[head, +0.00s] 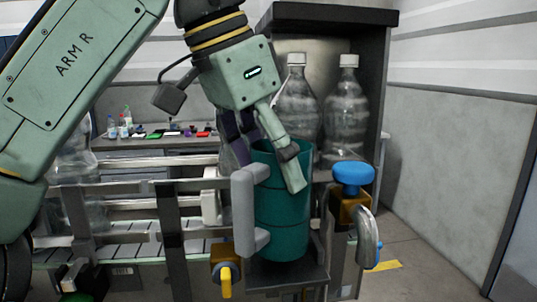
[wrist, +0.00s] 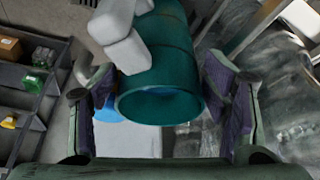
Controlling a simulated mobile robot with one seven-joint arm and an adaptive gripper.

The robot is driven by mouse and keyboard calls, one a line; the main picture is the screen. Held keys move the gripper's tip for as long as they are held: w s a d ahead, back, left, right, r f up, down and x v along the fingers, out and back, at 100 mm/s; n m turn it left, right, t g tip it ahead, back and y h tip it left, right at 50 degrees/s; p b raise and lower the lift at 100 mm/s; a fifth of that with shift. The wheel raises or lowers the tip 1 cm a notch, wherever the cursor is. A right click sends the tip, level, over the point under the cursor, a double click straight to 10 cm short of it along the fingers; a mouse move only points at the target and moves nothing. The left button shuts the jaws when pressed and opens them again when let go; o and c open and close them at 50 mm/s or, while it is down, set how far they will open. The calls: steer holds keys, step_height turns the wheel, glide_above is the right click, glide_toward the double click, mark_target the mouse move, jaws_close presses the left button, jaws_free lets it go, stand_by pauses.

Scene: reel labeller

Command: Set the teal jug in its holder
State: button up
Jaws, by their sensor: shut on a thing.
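The teal jug (head: 284,218) stands upright at the centre of the head view, with a grey handle (head: 244,208) on its left side. My gripper (head: 268,160) is shut on the jug at its upper rim, one finger crossing the front of it. In the wrist view my gripper (wrist: 172,100) has its purple pads on either side of the jug (wrist: 165,65), whose open mouth faces the camera. A dark ledge, seemingly the holder (head: 290,278), lies directly under the jug. I cannot tell whether the jug's base rests on it.
A tap with a blue knob (head: 352,176) stands close at the jug's right, and a yellow-handled valve (head: 225,278) at its lower left. Large clear bottles (head: 346,108) stand behind. A railed conveyor (head: 120,235) runs left. Floor is open at the right.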

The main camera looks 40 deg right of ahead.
steer(key=shift+f+b, duration=0.3)
steer(key=shift+f, duration=0.4)
steer(key=o, duration=2)
steer(key=shift+o, duration=0.2)
steer(key=shift+a+r, duration=0.15)
steer(key=shift+r, duration=0.3)
steer(key=shift+w+a+r, duration=0.25)
steer(key=shift+a+r, duration=0.6)
steer(key=shift+r, duration=0.1)
steer(key=w+a, duration=0.1)
steer(key=a, duration=1)
steer(key=shift+w, duration=0.3)
